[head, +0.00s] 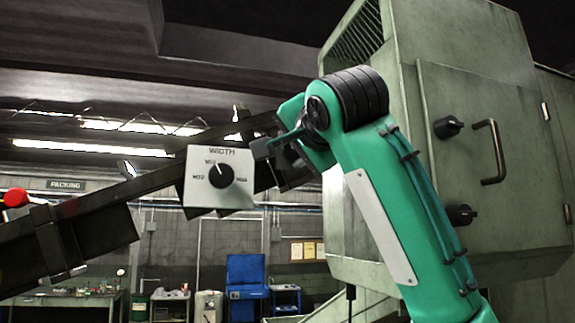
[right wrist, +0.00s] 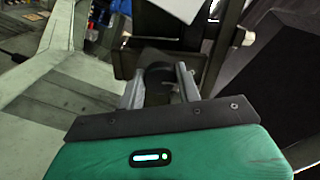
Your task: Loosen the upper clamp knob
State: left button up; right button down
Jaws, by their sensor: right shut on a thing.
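My right gripper (head: 268,150) is at the dark sloping rail, just right of the WIDTH plate. In the right wrist view its two grey fingers (right wrist: 157,84) are shut on a dark rounded knob (right wrist: 158,74) in front of a black block. The fingers hide its sides, and I cannot tell from its shape which clamp knob it is. Two other black knobs sit on the green machine's door, an upper one (head: 448,127) and a lower one (head: 461,215), both clear of my gripper. My left gripper is not in view.
The white WIDTH plate (head: 240,200) with a black dial (head: 221,174) is close beside my right gripper. The sloping rail (head: 90,240) runs down to the left past a red knob (head: 16,197). The door handle (head: 490,150) juts from the machine.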

jog(key=shift+m, duration=0.6)
jog(key=shift+a+f+m+b, duration=0.1)
jog(key=shift+f+m+b, duration=0.1)
jog(key=shift+m+b, duration=0.55)
jog(key=shift+m, duration=0.85)
jog(key=shift+r+m+b, duration=0.2)
jog(key=shift+m+b, duration=0.2)
jog(key=shift+m, duration=0.7)
jog(key=c, duration=0.8)
grip_release()
jog(key=shift+c, duration=0.2)
jog(key=shift+d, duration=0.2)
jog(key=shift+s, duration=0.1)
